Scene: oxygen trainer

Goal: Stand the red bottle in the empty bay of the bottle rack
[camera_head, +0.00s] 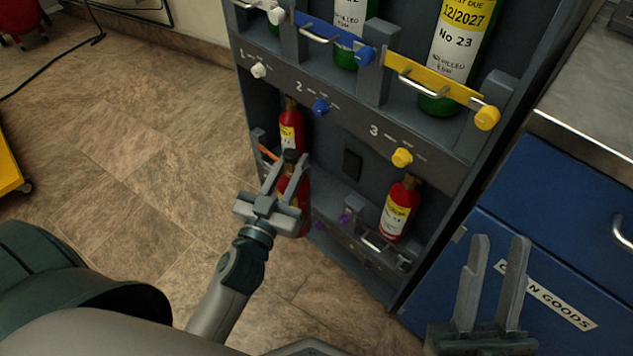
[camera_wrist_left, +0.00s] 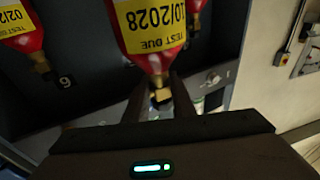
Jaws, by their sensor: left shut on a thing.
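My left gripper (camera_head: 286,172) is shut on the neck of a red bottle (camera_head: 303,208), which it holds upright in front of the lower left part of the bottle rack (camera_head: 320,140). The gripper partly covers this bottle in the head view. In the left wrist view the held red bottle (camera_wrist_left: 155,62) appears upside down, with a yellow test label reading 10/2028. The empty bay (camera_head: 347,190) lies in the lower row, between two standing red bottles. My right gripper (camera_head: 501,240) is open and empty at the lower right, in front of the blue cabinet.
One standing red bottle (camera_head: 291,128) is behind the held one; another red bottle (camera_head: 398,208) stands to the right. Low rails and side dividers edge the bays. Large green cylinders (camera_head: 460,45) stand above. A blue cabinet (camera_head: 560,260) is at right; open floor (camera_head: 130,130) lies left.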

